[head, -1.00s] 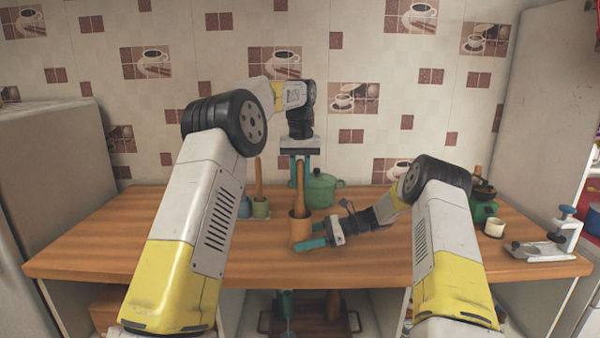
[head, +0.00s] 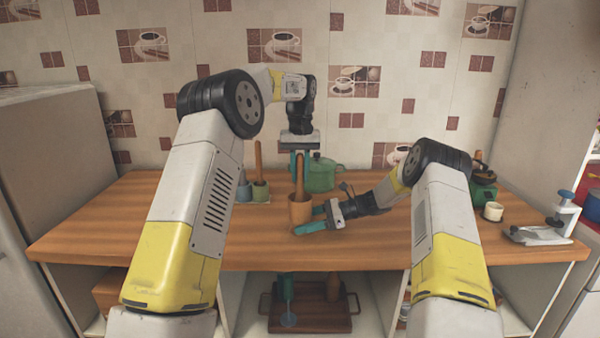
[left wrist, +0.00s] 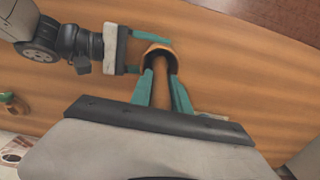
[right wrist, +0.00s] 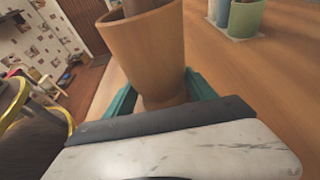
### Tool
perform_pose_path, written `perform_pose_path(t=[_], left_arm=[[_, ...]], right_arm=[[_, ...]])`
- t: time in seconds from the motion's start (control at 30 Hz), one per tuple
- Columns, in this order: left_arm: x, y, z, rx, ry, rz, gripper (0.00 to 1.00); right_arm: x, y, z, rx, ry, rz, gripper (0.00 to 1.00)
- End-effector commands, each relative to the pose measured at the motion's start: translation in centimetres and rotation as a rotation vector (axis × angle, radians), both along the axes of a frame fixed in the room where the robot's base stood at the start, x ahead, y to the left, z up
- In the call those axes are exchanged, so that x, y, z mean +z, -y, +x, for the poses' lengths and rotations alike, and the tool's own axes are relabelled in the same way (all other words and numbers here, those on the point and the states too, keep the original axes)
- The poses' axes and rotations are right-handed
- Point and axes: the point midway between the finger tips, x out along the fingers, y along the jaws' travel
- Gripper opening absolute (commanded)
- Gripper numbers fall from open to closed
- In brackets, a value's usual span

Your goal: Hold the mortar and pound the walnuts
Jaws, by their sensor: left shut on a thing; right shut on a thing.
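The orange-brown mortar (head: 301,212) stands upright near the front middle of the wooden counter. A brown wooden pestle (head: 300,178) stands nearly upright with its lower end inside the mortar. My left gripper (head: 301,164) points down from above and is shut on the pestle; the left wrist view shows its teal fingers (left wrist: 163,88) on either side of the shaft. My right gripper (head: 314,218) reaches in from the right and is shut on the mortar, its fingers around the lower body (right wrist: 160,95). No walnuts are visible; the mortar's inside is hidden.
A green lidded pot (head: 322,178) stands just behind the mortar. A blue cup (head: 243,195) and a green cup (head: 261,191) holding a wooden stick stand to the left. A cream cup (head: 493,211) and a white clamp-like device (head: 543,234) stand at right. The counter's left part is clear.

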Motion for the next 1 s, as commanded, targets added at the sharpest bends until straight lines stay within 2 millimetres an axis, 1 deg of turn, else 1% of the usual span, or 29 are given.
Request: perform_pose_path(t=[0.1,0.57,1.0], left_arm=[[-0.4,0.0,-0.1,0.000,-0.001,0.001,0.00],[-0.6,0.0,-0.1,0.000,0.000,0.000,0.00],[-1.9,0.0,-0.1,0.000,0.000,0.000,0.00]], right_arm=[[0.0,0.0,0.0,0.000,0.000,0.000,0.41],[0.0,0.0,0.0,0.000,0.000,0.000,0.41],[0.0,0.0,0.0,0.000,0.000,0.000,0.41]])
